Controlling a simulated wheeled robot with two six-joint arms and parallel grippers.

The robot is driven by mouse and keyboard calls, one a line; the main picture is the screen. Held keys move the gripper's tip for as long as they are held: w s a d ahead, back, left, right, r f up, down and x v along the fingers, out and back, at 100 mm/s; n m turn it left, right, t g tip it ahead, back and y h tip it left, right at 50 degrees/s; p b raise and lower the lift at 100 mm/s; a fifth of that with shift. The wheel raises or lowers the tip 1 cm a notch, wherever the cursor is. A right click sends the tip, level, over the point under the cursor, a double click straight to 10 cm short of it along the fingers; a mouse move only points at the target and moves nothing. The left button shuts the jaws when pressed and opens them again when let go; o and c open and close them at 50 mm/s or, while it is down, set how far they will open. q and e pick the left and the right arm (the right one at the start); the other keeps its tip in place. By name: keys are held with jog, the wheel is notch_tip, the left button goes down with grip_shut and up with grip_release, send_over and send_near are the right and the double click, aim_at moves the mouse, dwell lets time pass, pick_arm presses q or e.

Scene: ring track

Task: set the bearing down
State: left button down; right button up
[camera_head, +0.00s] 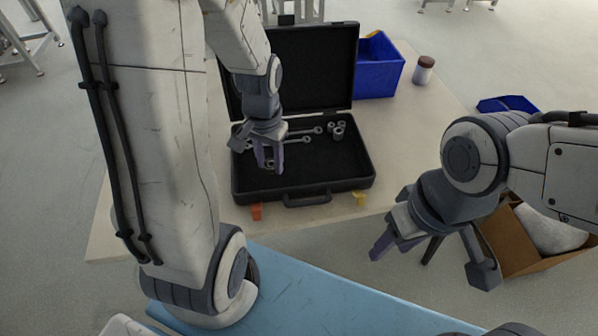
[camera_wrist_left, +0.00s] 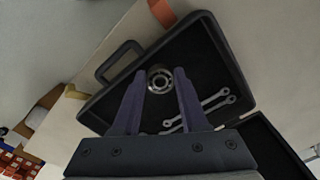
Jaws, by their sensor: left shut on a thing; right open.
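My left gripper (camera_head: 268,166) is inside the open black case (camera_head: 345,183), low over its floor. In the left wrist view its two purple fingers (camera_wrist_left: 161,85) are closed on the bearing (camera_wrist_left: 160,79), a steel ring with a hole in its middle. In the head view the fingers mostly hide the bearing. I cannot tell whether it touches the case floor. My right gripper (camera_head: 428,258) is open and empty, in front of the table at the right, away from the case.
The lid stands open at the back. A blue bin (camera_head: 378,72) and a jar (camera_head: 424,70) stand behind right. A cardboard box (camera_head: 515,245) is at the right.

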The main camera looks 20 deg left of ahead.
pick_arm(q)
jog(key=p, duration=0.1)
send_over(301, 169)
notch_tip(301, 169, down, 6)
jog(key=shift+s+a+f, duration=0.1)
jog(key=shift+f, duration=0.1)
notch_tip(301, 169, down, 4)
jog(key=shift+r, duration=0.1)
jog(key=shift+f, duration=0.2)
jog(key=shift+f, duration=0.2)
jog(key=shift+c, duration=2.2)
grip_release()
jog(key=shift+r, duration=0.1)
